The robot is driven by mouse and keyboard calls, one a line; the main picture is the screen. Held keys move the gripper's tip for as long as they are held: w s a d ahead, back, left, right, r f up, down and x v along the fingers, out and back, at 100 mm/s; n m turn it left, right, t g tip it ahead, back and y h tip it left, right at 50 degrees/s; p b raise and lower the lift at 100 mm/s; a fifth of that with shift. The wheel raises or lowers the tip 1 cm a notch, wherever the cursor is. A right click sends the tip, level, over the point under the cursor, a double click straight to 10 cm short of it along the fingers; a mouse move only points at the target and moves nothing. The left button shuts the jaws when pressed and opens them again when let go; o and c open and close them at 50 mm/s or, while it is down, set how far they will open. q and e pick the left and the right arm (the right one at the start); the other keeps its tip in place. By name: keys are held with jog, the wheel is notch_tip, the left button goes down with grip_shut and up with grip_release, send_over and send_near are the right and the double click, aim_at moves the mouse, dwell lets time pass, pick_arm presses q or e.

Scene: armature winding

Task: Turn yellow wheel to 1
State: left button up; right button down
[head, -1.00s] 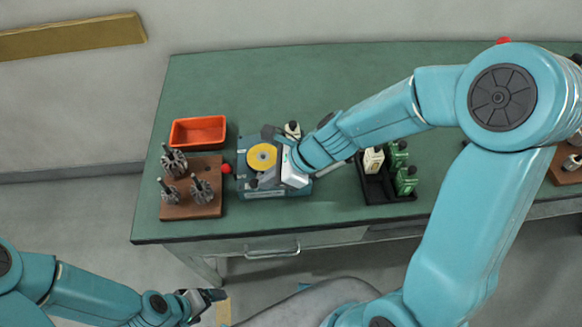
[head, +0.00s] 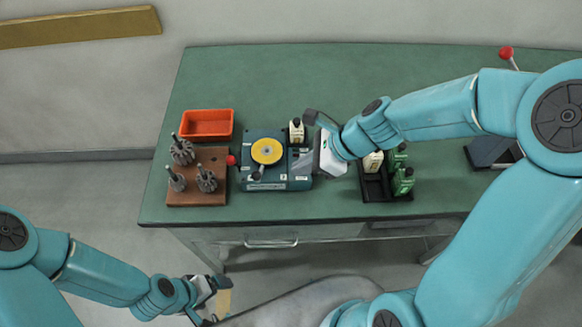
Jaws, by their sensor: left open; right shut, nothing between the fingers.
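The yellow wheel (head: 267,151) lies on top of a blue-grey winding machine (head: 262,184) near the table's front edge. Any numbers by the wheel are too small to read. My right gripper (head: 304,140) is just right of the machine, apart from the wheel, shut with nothing held. My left gripper (head: 214,301) is open and empty, low in front of the table and well away from the wheel.
A red ball knob (head: 231,160) sticks out left of the machine. A brown block (head: 196,198) with several armatures and an orange tray (head: 207,125) stand further left. A black tray (head: 372,188) with bottles is to the right.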

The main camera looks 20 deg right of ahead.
jog(key=v, duration=0.4)
jog(key=shift+s+r, duration=0.2)
jog(key=shift+r, duration=0.05)
jog(key=shift+w, duration=0.15)
